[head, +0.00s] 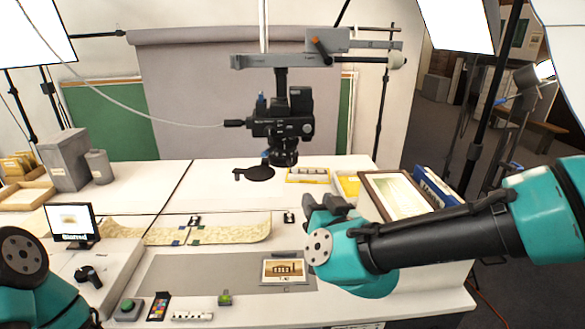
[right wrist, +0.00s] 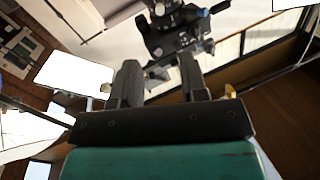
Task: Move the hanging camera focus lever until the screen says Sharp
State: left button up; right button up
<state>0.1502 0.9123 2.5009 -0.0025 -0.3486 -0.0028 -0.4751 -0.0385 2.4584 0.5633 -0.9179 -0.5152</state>
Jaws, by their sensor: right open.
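The hanging camera (head: 283,122) is black and points down over the table in the head view; its body also shows at the top of the right wrist view (right wrist: 172,32). A small blue-tipped part (head: 261,102) stands out at its left side and looks like the focus lever, though I cannot be sure. The screen (head: 70,219) at the left reads "Blurred". My right gripper (head: 328,204) is open and empty, below and right of the camera, apart from it. In the right wrist view its fingers (right wrist: 160,80) point towards the camera. My left gripper is out of view.
The camera hangs from a grey overhead arm (head: 280,61), with a cable running left. A framed picture (head: 400,196) and blue box (head: 438,186) lie near my right arm. A small print (head: 284,269) lies on the grey mat (head: 200,274). Space between gripper and camera looks clear.

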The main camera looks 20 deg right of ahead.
aim_at(296, 171)
jog(key=w, duration=1.7)
jog(key=shift+a, duration=0.35)
grip_shut()
